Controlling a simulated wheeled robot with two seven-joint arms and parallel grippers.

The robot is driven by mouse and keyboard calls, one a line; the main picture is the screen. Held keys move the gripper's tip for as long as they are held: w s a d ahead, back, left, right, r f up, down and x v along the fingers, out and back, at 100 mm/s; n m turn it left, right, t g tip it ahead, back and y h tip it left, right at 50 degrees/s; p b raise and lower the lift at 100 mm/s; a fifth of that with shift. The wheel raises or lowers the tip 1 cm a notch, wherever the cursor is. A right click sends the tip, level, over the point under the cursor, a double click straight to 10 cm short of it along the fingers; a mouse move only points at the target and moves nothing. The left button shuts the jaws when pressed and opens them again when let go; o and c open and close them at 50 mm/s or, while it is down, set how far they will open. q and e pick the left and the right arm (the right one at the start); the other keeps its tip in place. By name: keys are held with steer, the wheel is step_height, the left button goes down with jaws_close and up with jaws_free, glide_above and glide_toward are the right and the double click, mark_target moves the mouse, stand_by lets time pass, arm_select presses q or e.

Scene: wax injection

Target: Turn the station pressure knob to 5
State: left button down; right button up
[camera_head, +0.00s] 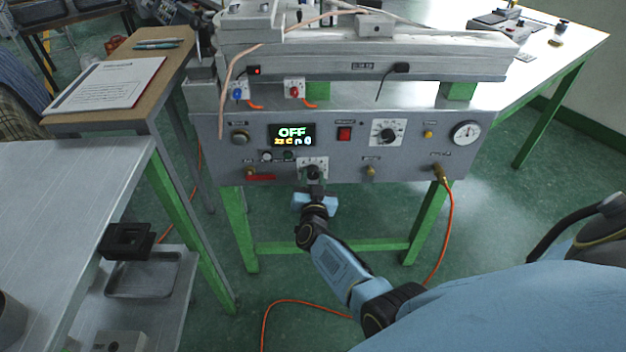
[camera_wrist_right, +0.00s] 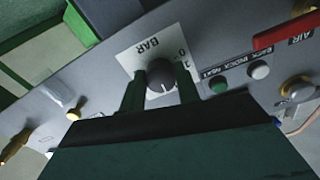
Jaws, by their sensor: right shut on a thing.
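The station's grey front panel (camera_head: 225,150) faces me. The pressure knob is a dark round knob on a white dial plate (camera_head: 322,163) low on the panel, below the display. In the right wrist view the knob (camera_wrist_right: 161,78) sits between the two fingers of my right gripper (camera_wrist_right: 160,88), and its plate (camera_wrist_right: 140,52) reads BAR with 0 and 1 visible. My right gripper (camera_head: 313,178) is shut on the knob, and hides part of it in the head view. My left gripper is not in view.
The display (camera_head: 292,134) reads OFF. A red switch (camera_head: 344,134), another dial (camera_head: 388,132), a gauge (camera_head: 466,133) and a red-handled valve (camera_head: 261,177) share the panel. An orange hose (camera_head: 449,215) hangs at the right. A metal bench (camera_head: 60,215) stands left.

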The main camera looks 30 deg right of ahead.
steer(key=m+b, duration=0.1)
steer(key=m, duration=0.3)
steer(key=shift+m, duration=0.3)
steer(key=m, duration=0.2)
steer(key=shift+a+m, duration=0.1)
steer(key=shift+m, duration=0.2)
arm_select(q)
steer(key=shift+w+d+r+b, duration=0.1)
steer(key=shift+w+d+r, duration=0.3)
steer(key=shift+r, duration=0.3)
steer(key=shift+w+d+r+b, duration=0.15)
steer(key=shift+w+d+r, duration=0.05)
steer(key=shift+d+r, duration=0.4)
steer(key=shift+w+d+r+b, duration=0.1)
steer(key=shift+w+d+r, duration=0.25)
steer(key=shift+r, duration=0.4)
arm_select(e)
steer(key=shift+m, duration=0.7)
steer(key=o, duration=1)
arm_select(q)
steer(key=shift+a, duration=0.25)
